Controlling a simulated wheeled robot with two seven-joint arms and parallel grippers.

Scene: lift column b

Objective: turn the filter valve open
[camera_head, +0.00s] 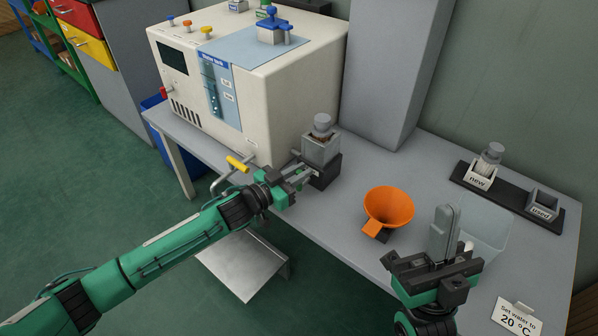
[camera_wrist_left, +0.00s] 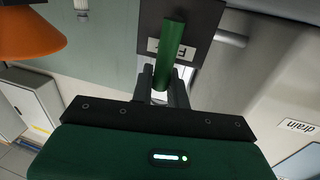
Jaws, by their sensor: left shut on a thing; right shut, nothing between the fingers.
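My right gripper (camera_head: 445,232) is shut and empty over the table's front right.
An orange funnel (camera_head: 389,205) stands between the grippers. A translucent container (camera_head: 484,232) is just beyond my right gripper. A yellow-handled valve (camera_head: 238,163) is left of my left gripper. The "new" and "used" holders (camera_head: 510,198) stand at the back right.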

